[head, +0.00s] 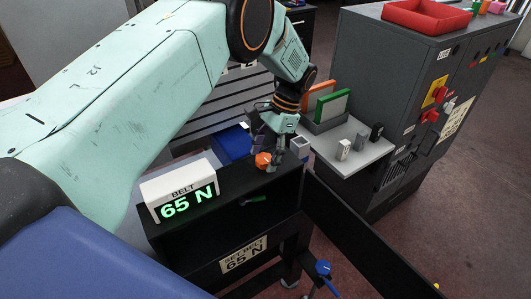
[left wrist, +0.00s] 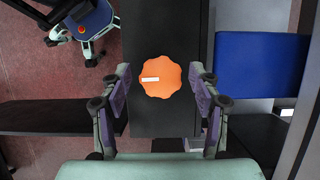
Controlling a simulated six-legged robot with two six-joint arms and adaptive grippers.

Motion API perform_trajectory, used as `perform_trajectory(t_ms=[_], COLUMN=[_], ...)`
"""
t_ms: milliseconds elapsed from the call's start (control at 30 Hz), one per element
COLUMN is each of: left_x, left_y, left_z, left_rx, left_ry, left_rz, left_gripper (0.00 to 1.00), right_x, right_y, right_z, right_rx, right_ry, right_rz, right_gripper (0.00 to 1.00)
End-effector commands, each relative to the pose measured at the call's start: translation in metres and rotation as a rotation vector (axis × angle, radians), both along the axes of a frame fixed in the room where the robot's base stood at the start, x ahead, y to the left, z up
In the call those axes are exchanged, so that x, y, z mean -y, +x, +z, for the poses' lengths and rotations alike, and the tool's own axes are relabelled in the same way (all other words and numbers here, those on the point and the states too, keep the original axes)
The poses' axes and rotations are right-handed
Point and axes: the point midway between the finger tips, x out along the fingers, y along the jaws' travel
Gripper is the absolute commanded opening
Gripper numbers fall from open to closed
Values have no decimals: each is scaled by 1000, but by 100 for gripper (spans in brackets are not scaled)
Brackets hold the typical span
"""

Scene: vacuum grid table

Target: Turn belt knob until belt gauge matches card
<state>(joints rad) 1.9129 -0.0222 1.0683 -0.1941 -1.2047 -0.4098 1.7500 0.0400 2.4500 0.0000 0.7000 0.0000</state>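The belt knob (head: 262,160) is orange and scalloped and sits on top of the black housing. In the left wrist view the knob (left wrist: 160,84) shows a white mark pointing left. The belt gauge (head: 188,202) reads 65 N in green digits. The card (head: 243,256) on the housing's front reads "SET BELT 65 N", so both show the same value. My left gripper (head: 269,157) is at the knob. In the left wrist view its fingers (left wrist: 161,76) stand apart on both sides of the knob, with a gap at each side. My right gripper is not in view.
A grey shelf (head: 357,152) with small blocks stands right of the housing, beside a dark cabinet (head: 385,70) with red switches. A red tray (head: 427,15) is on the cabinet. A dark panel (head: 365,235) runs to the right. A blue bin (head: 233,142) lies behind the housing.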

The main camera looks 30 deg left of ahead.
Motion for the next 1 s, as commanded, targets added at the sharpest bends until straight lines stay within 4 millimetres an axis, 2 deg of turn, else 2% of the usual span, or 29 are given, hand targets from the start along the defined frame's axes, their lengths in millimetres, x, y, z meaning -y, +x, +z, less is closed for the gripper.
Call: perform_trajectory(t_ms=[267,400,567,800,1000], left_x=[0,2,7,17,22], left_y=[2,5,14,30,39], left_z=[1,8,33,78,103], left_rx=[6,9,11,9,7], left_ry=[0,0,1,0,0], left_rz=[0,-1,-1,-1,0], left_gripper=[67,67,67,67,67], right_x=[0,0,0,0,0], right_y=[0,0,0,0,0], right_z=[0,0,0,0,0], right_rx=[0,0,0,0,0], right_ry=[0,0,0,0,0], right_rz=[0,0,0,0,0], right_gripper=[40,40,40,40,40])
